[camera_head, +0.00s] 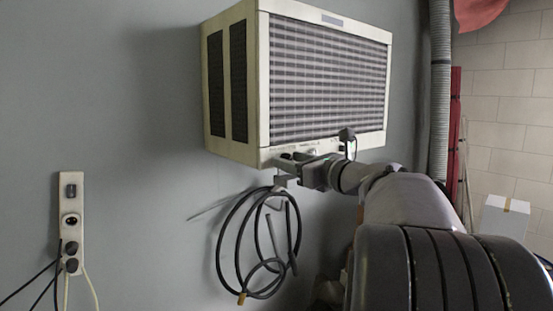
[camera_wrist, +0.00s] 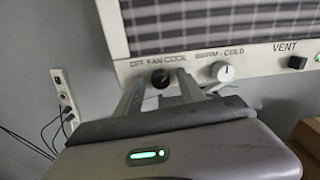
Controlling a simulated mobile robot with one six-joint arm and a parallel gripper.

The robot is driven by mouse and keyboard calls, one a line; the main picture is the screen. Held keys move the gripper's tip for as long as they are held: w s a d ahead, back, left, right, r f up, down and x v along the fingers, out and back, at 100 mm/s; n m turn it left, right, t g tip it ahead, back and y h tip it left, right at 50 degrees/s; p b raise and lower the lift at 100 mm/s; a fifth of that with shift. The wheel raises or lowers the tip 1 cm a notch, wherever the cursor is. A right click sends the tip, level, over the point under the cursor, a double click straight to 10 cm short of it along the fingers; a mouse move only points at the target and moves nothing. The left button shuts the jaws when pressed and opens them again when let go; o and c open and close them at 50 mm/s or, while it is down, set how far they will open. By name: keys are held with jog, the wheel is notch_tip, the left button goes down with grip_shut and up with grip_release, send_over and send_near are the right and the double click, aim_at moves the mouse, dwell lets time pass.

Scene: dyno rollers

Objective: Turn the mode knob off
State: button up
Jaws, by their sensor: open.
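The mode knob (camera_wrist: 160,78) is a dark round knob under the "OFF FAN COOL" lettering on the cream front panel of the air conditioner (camera_head: 262,85). My gripper (camera_wrist: 161,80) is open, with one finger on either side of the knob in the wrist view. I cannot tell whether the fingers touch it or how far they are from the panel. The knob's pointer direction is too dark to read. In the head view my gripper (camera_head: 287,168) is at the unit's lower front edge, and the knob cannot be made out there.
A pale temperature knob (camera_wrist: 223,71) sits close right of my right finger, and a dark vent knob (camera_wrist: 297,62) is farther right. A coiled black cable (camera_head: 258,245) hangs below the unit. A wall socket strip (camera_head: 71,222) with cords is at left.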

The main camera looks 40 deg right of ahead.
jog(key=shift+s, duration=0.15)
jog(key=shift+c, duration=0.5)
grip_shut()
jog(key=shift+n+b, duration=0.3)
jog(key=shift+b, duration=0.1)
jog(key=shift+n+y+b, duration=0.3)
jog(key=shift+n+b, duration=8.15)
jog(key=shift+n, duration=1.45)
jog(key=shift+s, duration=0.1)
